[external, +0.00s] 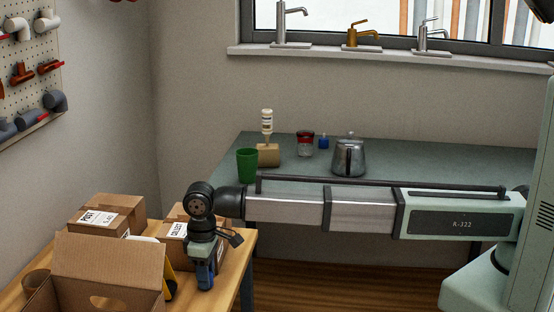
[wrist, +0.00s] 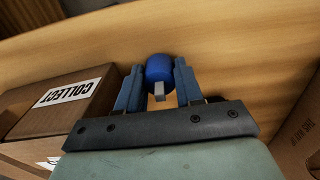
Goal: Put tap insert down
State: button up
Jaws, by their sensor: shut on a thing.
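The tap insert (wrist: 159,68) is a small blue cylinder with a grey square stem, seen in the wrist view. My gripper (wrist: 158,86) is shut on it, with one blue finger on each side. In the external view my gripper (external: 205,277) points down over the right part of the wooden table (external: 236,254), beside the cardboard boxes. The insert cannot be told apart from the blue fingers there. I cannot tell whether the insert touches the table.
A box marked COLLECT (wrist: 75,88) stands close left of my gripper. An open carton (external: 110,262) and a box marked POST (external: 98,217) share the table. A grey bench (external: 400,155) behind holds a green cup (external: 247,166), a metal jug (external: 349,158) and a small blue item (external: 323,142).

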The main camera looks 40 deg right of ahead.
jog(key=shift+f, duration=0.3)
jog(key=o, duration=1)
notch_tip(320, 180, up, 12)
jog(key=shift+r, duration=0.2)
dwell(0.5)
